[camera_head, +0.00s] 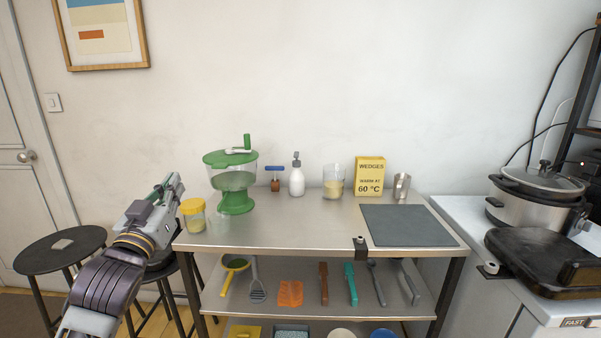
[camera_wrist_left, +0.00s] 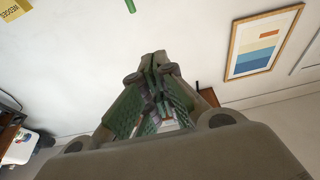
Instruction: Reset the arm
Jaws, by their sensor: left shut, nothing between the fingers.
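My left arm comes in from the lower left in the head view. My left gripper (camera_head: 168,190) is raised beside the left end of the steel table (camera_head: 290,236), near a yellow-lidded jar (camera_head: 193,215). In the left wrist view the left gripper (camera_wrist_left: 158,62) has its fingers together with nothing between them. It points toward the white wall, with the framed picture (camera_wrist_left: 262,45) to its right. My right gripper is in neither view.
A green salad spinner (camera_head: 233,182), white bottle (camera_head: 296,176), glass jar (camera_head: 333,182), yellow sign (camera_head: 369,176) and dark mat (camera_head: 408,225) are on the table. Utensils lie on the shelf below. Stools (camera_head: 60,248) stand left; a cooker (camera_head: 537,194) stands right.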

